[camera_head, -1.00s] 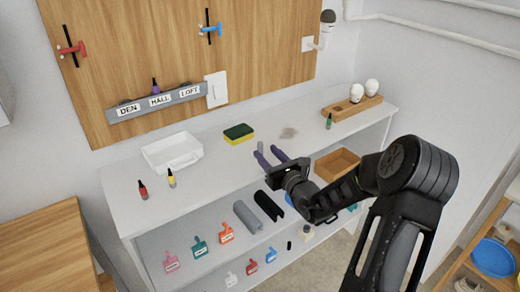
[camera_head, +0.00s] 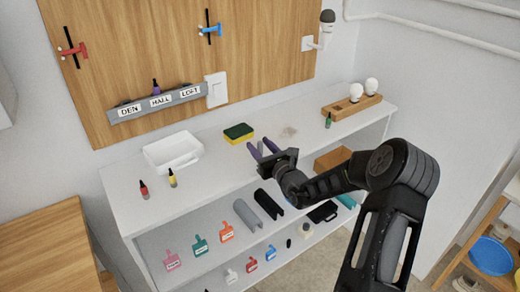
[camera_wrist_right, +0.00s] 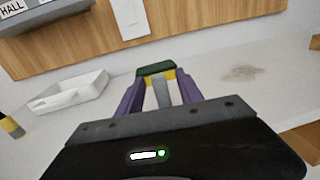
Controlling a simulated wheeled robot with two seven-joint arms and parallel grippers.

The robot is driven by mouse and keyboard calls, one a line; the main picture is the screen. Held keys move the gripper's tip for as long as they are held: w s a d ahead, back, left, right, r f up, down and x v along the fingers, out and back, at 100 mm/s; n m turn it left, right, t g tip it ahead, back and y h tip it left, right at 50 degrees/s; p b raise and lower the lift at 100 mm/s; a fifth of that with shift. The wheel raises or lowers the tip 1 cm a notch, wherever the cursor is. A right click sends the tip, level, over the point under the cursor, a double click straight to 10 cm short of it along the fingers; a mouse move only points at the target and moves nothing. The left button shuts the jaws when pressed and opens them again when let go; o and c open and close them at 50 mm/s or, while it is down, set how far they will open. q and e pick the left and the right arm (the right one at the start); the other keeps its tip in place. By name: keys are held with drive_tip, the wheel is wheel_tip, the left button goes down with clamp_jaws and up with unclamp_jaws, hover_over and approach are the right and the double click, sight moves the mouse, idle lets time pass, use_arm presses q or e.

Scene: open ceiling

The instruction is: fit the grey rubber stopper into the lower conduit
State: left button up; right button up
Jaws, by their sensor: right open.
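The grey stopper (camera_wrist_right: 161,92) stands on the white shelf top, seen between my right gripper's two purple fingers in the right wrist view. In the head view it is a small grey shape (camera_head: 260,148), partly hidden by the fingers. My right gripper (camera_head: 262,146) is open, with a finger on each side of the stopper; I cannot tell whether either touches it. White conduits run along the right wall at the top right; the lower one (camera_head: 430,24) slopes down to the right. Its opening is not clear. My left gripper is not in view.
A yellow-green sponge (camera_head: 239,133) lies just behind the stopper. A white tray (camera_head: 173,152) and small bottles stand to the left. A wooden holder with white bulbs (camera_head: 352,105) is at the right. The lower shelf holds coloured tags and half-pipe pieces.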

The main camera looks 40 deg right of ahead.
drive_tip(key=shift+c, duration=0.2)
clamp_jaws()
idle(0.4)
